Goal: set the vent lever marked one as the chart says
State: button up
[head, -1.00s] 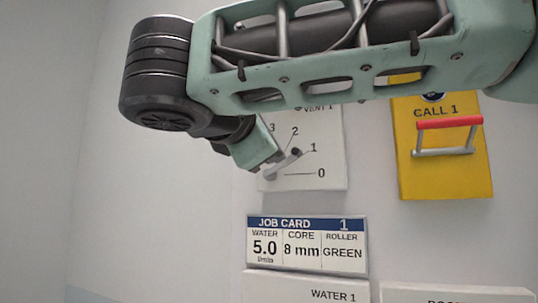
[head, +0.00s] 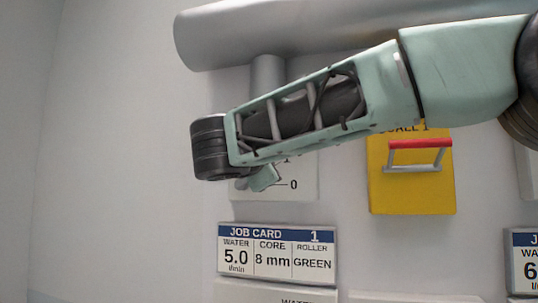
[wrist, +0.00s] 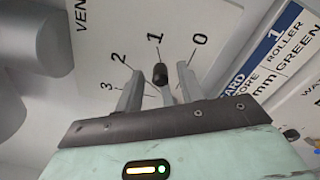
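The vent panel (head: 303,184) is on the wall, mostly hidden behind my arm in the head view. In the wrist view its dial (wrist: 108,35) shows the marks 0, 1, 2 and 3. The vent lever has a black knob (wrist: 160,73) that points close to the 1 mark. My gripper (wrist: 158,88) is open, with one finger on each side of the lever. The right finger is close to the lever, and I cannot tell if it touches. In the head view my gripper (head: 264,178) is over the panel. No vent chart is readable.
Below the panel hangs job card 1 (head: 277,254), reading water 5.0, core 8 mm, roller green. A yellow call box (head: 411,190) with a red-topped handle is to the right. A large grey pipe (head: 300,30) runs above. The wall at left is bare.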

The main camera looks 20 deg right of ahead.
jog(key=shift+x, duration=0.95)
jog(key=shift+c, duration=0.4)
grip_shut()
jog(key=shift+f, duration=0.15)
